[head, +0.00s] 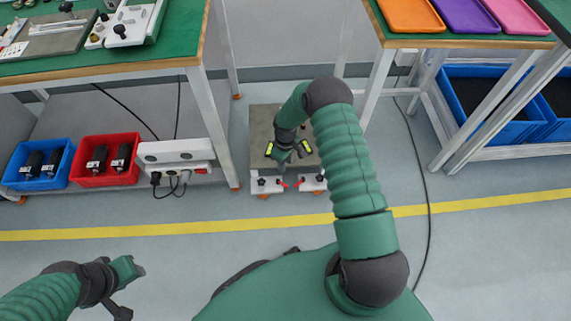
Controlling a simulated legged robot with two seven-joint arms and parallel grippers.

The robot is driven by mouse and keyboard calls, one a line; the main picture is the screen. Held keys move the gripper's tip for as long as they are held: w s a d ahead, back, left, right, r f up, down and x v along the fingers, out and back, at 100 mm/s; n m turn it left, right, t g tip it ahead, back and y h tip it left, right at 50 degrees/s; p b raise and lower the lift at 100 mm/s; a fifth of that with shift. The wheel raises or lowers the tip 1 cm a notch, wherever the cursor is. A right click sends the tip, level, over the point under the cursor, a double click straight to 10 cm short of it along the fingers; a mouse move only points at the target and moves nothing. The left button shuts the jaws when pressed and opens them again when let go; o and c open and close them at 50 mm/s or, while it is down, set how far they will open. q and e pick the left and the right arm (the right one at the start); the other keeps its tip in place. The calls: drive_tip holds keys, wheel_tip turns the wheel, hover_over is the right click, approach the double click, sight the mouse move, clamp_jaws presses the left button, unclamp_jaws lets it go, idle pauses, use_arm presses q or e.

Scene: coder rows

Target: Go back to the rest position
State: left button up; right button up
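My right arm rises from my body and bends down, and its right gripper (288,151) is over a grey plate fixture (258,127) on the floor between the two tables. Its two fingers, with yellow-green marks, are spread apart, and I see nothing held between them. I cannot tell how far above the plate it is. My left gripper (131,289) is low at the left, over bare floor. Its fingers are apart and empty.
A green-topped table (110,66) stands at the left, with a blue bin (33,184), a red bin (104,181) and a power strip (176,150) below. The right table (450,42) holds coloured trays; blue crates (487,131) sit under it. A black cable crosses the floor.

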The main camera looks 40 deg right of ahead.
drive_tip(key=s+a+r+m+t, duration=0.15)
drive_tip(key=a+r, duration=0.25)
drive_tip(key=r, duration=0.5)
drive_tip(key=s+a+r, duration=0.2)
drive_tip(key=a+r, duration=0.2)
drive_tip(key=r, duration=0.4)
drive_tip(key=s+a+r+m+t, duration=0.1)
drive_tip(key=s+a+r, duration=0.3)
drive_tip(key=s+r, duration=0.15)
drive_tip(key=s+a+r+m, duration=0.1)
drive_tip(key=s+a+r, duration=0.25)
drive_tip(key=s, duration=0.35)
drive_tip(key=w+p+v, duration=0.2)
drive_tip(key=p+v, duration=1)
drive_tip(key=w+r+p+v, duration=0.1)
drive_tip(key=w+p+v, duration=0.2)
drive_tip(key=p+v, duration=0.9)
drive_tip(key=w+p+v, duration=0.3)
drive_tip(key=p+v, duration=0.9)
drive_tip(key=p, duration=0.1)
drive_tip(key=shift+d+r, duration=0.15)
drive_tip(key=shift+r, duration=0.4)
